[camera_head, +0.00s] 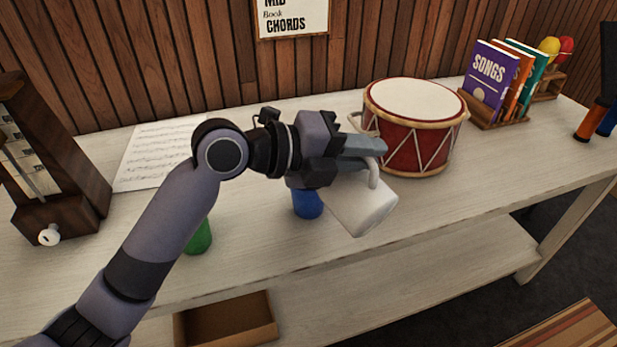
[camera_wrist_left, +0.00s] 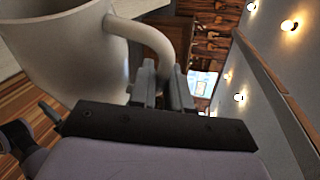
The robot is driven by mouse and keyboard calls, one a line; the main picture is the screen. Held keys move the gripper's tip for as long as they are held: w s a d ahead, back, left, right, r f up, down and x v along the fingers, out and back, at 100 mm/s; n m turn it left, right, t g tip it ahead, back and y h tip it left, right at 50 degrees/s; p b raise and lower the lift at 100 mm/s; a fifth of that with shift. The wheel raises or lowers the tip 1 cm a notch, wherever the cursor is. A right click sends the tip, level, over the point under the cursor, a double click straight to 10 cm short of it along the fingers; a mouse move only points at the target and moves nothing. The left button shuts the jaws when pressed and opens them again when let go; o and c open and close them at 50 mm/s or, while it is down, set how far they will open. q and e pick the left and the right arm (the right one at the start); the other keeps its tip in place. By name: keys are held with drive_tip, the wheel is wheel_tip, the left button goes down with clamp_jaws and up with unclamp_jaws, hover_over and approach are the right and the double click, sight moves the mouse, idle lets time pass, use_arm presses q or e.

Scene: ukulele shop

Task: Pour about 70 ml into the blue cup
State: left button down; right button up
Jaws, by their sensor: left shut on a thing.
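My left gripper (camera_head: 365,152) is shut on the handle of a white jug (camera_head: 365,207). The jug is held tilted above the table, just right of the blue cup (camera_head: 307,204). The jug also fills the upper left of the left wrist view (camera_wrist_left: 70,55), with its handle between the fingers. The blue cup stands on the table, and my gripper hides its upper part. No liquid stream shows, and the insides of the jug and the cup are hidden in the head view. My right gripper is not in view.
A green cup (camera_head: 199,238) stands left of the blue one, partly behind my arm. A red drum (camera_head: 410,140) stands close behind the jug. A metronome (camera_head: 45,165), sheet music (camera_head: 155,152) and a book rack (camera_head: 492,112) are farther out. The table's front right is clear.

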sight(378, 192)
use_arm(q)
drive_tip(key=shift+w+a+r, duration=0.15)
drive_tip(key=shift+w+r, duration=0.05)
drive_tip(key=shift+w+a+r+n+h, duration=0.3)
drive_tip(key=shift+w+a+n, duration=0.1)
drive_tip(key=shift+w, duration=0.1)
idle(1.7)
drive_tip(key=s+d, duration=0.1)
drive_tip(key=s+d+f+m+p, duration=0.1)
drive_tip(key=s, duration=0.1)
drive_tip(key=shift+d+f+y, duration=0.1)
drive_tip(key=shift+f+y, duration=0.05)
drive_tip(key=shift+y, duration=0.25)
drive_tip(key=shift+s+d+f+m+y+b, duration=0.15)
drive_tip(key=shift+f+m+b, duration=0.15)
drive_tip(key=shift+f+b, duration=0.15)
drive_tip(key=shift+s+d+f+m+y+b, duration=0.15)
drive_tip(key=shift+f+m+b, duration=0.15)
drive_tip(key=shift+f+b, duration=0.15)
drive_tip(key=shift+r+t, duration=0.1)
drive_tip(key=shift+t, duration=0.2)
drive_tip(key=shift+s+d+f+m+y+b, duration=0.15)
drive_tip(key=shift+f+m, duration=0.1)
drive_tip(key=shift+f, duration=0.15)
drive_tip(key=shift+s+d+f+m+y+b, duration=0.15)
drive_tip(key=shift+f+m, duration=0.1)
drive_tip(key=shift+f, duration=0.25)
